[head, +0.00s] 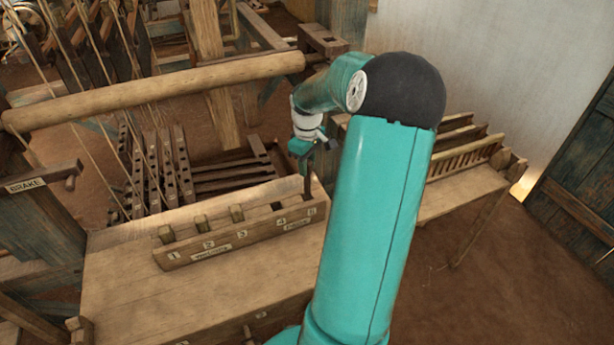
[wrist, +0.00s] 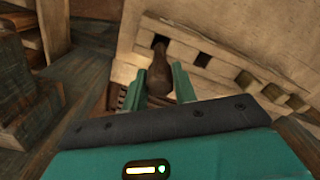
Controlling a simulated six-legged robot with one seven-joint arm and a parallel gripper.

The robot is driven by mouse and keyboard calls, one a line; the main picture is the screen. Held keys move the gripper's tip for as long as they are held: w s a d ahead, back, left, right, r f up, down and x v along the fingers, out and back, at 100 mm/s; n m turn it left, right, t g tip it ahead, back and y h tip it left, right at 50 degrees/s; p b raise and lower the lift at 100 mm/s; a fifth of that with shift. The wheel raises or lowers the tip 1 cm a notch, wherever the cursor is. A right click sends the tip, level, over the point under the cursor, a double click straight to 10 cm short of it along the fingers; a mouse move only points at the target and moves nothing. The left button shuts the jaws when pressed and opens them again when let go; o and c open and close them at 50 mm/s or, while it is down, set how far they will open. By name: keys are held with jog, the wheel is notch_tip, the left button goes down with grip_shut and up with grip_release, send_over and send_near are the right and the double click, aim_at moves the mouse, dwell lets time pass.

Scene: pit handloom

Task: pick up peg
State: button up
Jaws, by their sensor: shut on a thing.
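My gripper (wrist: 159,76) is shut on a dark brown peg (wrist: 160,66), which stands between the two teal fingers in the wrist view. In the head view my gripper (head: 308,148) is over the right end of the wooden peg rack (head: 245,240), and the dark peg (head: 306,178) hangs below it near the position marked 5. The peg's far end points toward a dark square hole in the wrist view. I cannot tell whether its tip is inside the hole or clear of it.
The rack sits on a wooden bench (head: 130,285). Several blocky stubs, one of them here (head: 201,221), stand along it, with a dark hole near 4. A thick wooden beam (head: 150,92) crosses behind. A brake lever (head: 45,180) is at left. Open floor (head: 500,290) lies right.

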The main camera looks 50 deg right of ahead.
jog(key=shift+r, duration=0.9)
jog(key=s+a, duration=0.4)
jog(key=a, duration=1.3)
jog(key=shift+s+a, duration=0.2)
jog(key=shift+a, duration=0.05)
